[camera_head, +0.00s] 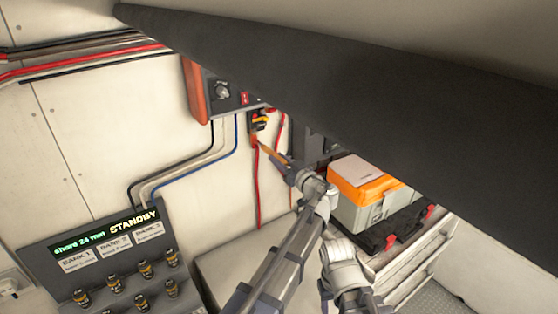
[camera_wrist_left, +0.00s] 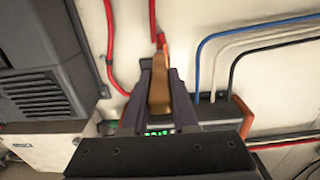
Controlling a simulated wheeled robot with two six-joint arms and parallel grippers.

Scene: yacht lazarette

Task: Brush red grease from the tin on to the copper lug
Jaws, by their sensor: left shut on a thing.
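My left gripper (camera_head: 283,164) is shut on a brush (camera_head: 268,153) with a brown wooden handle. The brush points up and left to the upper end of a red cable on the wall, below a small black and yellow fitting (camera_head: 259,121). In the left wrist view the brush handle (camera_wrist_left: 158,98) stands between the two dark fingers, and its far end is at or very near a reddish end by the red cable (camera_wrist_left: 152,12). I cannot tell contact there, nor make out the copper lug clearly. I cannot make out the grease tin.
A dark overhang (camera_head: 330,75) crosses the upper right. An orange and grey case (camera_head: 362,195) sits right of my left wrist. A panel reading STANDBY (camera_head: 110,240) stands lower left. Black, white and blue cables (camera_head: 185,178) run along the wall.

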